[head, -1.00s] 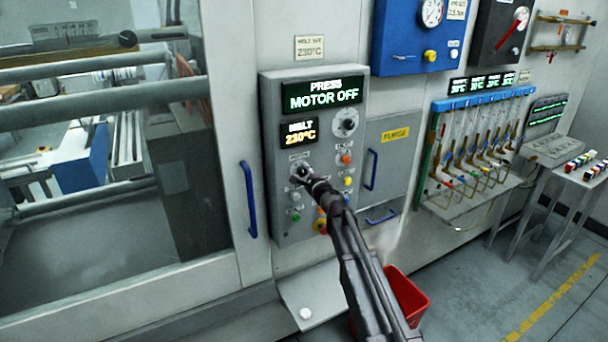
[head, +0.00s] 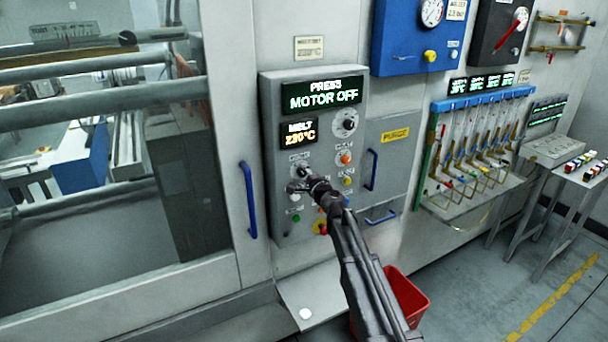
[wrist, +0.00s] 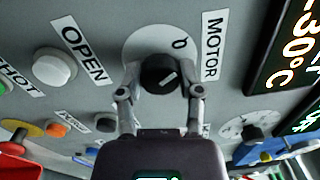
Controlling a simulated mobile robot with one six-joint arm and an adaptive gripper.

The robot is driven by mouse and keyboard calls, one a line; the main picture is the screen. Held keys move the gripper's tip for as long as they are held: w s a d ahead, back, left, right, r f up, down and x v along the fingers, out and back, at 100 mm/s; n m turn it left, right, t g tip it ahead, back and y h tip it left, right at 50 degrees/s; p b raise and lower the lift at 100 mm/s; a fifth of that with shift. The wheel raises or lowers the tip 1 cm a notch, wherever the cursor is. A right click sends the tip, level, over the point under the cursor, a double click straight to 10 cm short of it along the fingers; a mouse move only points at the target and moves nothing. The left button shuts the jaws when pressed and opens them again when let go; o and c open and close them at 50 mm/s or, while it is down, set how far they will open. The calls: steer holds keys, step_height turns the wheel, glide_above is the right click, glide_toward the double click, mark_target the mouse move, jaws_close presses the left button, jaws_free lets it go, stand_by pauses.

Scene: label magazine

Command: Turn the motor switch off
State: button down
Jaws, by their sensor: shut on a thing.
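The motor switch is a black round knob with a pale mark (wrist: 160,74) on a white dial plate, beside the MOTOR label (wrist: 212,47) in the wrist view. My gripper (wrist: 160,92) has one finger on each side of the knob and is shut on it. In the head view, my gripper (head: 306,183) is at the switch on the left of the grey control panel (head: 272,155), partly covering it. The panel's top display (head: 321,95) reads "PRESS MOTOR OFF".
A white OPEN button (wrist: 54,67) sits close beside the knob in the wrist view. Other buttons and a second dial (head: 346,123) share the panel. A blue door handle (head: 248,200) is to the left, and a red bin (head: 408,296) stands below.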

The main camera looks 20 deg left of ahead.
steer(key=shift+c, duration=1.3)
jaws_free()
steer(key=shift+a, duration=0.15)
steer(key=v, duration=0.7)
steer(key=shift+s+d, duration=0.15)
steer(key=shift+d, duration=0.15)
